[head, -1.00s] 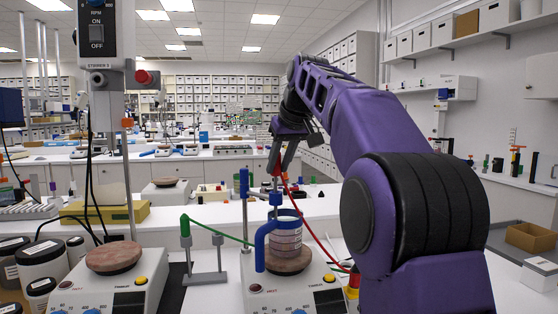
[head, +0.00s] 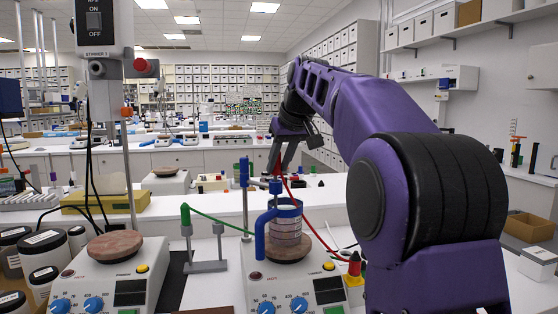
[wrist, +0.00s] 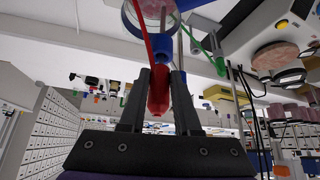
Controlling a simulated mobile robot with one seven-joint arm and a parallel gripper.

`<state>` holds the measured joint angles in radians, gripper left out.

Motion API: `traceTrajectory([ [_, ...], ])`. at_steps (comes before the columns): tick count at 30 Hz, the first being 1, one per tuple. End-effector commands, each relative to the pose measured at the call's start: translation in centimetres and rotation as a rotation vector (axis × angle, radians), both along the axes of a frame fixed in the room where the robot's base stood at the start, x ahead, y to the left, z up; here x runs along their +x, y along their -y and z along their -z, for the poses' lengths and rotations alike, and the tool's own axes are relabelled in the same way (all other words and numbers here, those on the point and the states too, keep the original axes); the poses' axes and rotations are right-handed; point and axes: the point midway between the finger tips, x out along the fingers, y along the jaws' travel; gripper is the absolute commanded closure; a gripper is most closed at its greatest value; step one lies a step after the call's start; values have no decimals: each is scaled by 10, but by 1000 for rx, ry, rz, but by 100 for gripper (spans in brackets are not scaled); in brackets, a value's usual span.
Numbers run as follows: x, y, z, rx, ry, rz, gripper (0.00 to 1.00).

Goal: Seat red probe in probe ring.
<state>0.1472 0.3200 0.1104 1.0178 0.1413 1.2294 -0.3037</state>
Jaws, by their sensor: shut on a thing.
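The red probe (wrist: 158,92) is held between the two fingers of my gripper (wrist: 161,76) in the wrist view. In the head view my gripper (head: 283,160) is above the beaker, with the probe (head: 278,171) pointing down. A small blue ring (head: 276,186), which I take as the probe ring, is directly below the probe. The blue part also shows just beyond the probe in the wrist view (wrist: 168,58). I cannot tell whether the probe's tip is inside it. A red cable (head: 312,222) runs from the probe to a red plug (head: 354,264).
A glass beaker (head: 287,228) with a blue holder stands on the right stirrer (head: 262,283). A blue post (head: 244,172) rises beside it. A green probe (head: 185,214) with its cable stands to the left. Another stirrer (head: 148,286) and dark jars (head: 42,283) are further left.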

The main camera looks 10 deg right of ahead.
Motion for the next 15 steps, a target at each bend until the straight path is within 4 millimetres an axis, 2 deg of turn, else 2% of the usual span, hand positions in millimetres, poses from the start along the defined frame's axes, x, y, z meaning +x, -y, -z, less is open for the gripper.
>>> traceTrajectory([
  [15,0,0,13,-1,1,1,100],
])
